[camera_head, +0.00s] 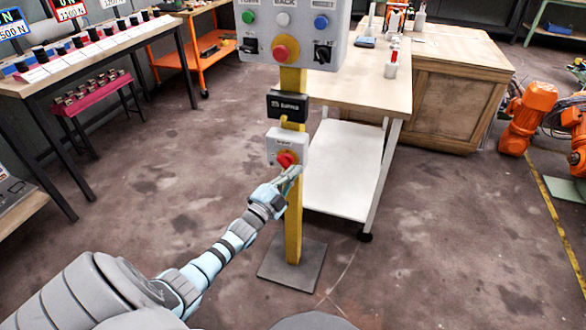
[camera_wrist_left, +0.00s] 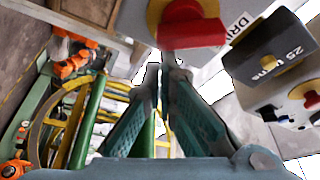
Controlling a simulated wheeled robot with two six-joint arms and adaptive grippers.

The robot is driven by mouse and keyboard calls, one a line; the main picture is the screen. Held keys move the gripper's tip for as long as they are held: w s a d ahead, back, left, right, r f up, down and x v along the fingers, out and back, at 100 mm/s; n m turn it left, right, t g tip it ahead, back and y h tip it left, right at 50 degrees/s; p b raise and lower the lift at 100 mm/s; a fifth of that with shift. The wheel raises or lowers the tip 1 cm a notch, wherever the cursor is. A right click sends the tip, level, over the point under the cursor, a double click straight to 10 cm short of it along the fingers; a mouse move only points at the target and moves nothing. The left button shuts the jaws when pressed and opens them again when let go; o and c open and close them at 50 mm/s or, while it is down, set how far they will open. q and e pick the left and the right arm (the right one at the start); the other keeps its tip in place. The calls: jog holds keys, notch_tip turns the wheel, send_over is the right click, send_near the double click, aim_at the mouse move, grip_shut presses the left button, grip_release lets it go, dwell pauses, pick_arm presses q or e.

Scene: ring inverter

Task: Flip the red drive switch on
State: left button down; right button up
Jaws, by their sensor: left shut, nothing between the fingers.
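The red drive switch (camera_head: 286,159) is a red knob on a small white box (camera_head: 287,139) mounted on a yellow post. In the left wrist view the red knob (camera_wrist_left: 186,22) is at the top, on a yellow plate, beside a partly visible label starting "DR". My left gripper (camera_head: 294,172) is at the lower front of the knob, its fingers close together and empty. In the left wrist view the fingertips (camera_wrist_left: 163,68) are just below the knob; I cannot tell whether they touch it. The knob's exact setting is unclear. My right gripper is not in view.
A black display box (camera_head: 287,106) and a grey panel (camera_head: 290,25) with several buttons sit higher on the post. The post stands on a dark base plate (camera_head: 292,264). A white-shelved cart (camera_head: 345,165) is right behind it. Open floor lies left and right.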

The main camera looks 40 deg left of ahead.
pick_arm(q)
jog(key=m, duration=0.1)
jog(key=m+g, duration=0.1)
jog(key=m, duration=0.1)
jog(key=f+m+p, duration=0.1)
jog(key=shift+a+f+h, duration=0.1)
jog(key=shift+a+h, duration=0.15)
jog(key=shift+h, duration=0.05)
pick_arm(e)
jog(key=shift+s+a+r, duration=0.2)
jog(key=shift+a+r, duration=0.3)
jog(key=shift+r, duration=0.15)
pick_arm(q)
jog(key=s+d+p, duration=0.3)
jog(key=s+p, duration=0.2)
jog(key=s, duration=0.3)
jog(key=shift+s+d, duration=0.35)
jog(key=shift+s, duration=0.05)
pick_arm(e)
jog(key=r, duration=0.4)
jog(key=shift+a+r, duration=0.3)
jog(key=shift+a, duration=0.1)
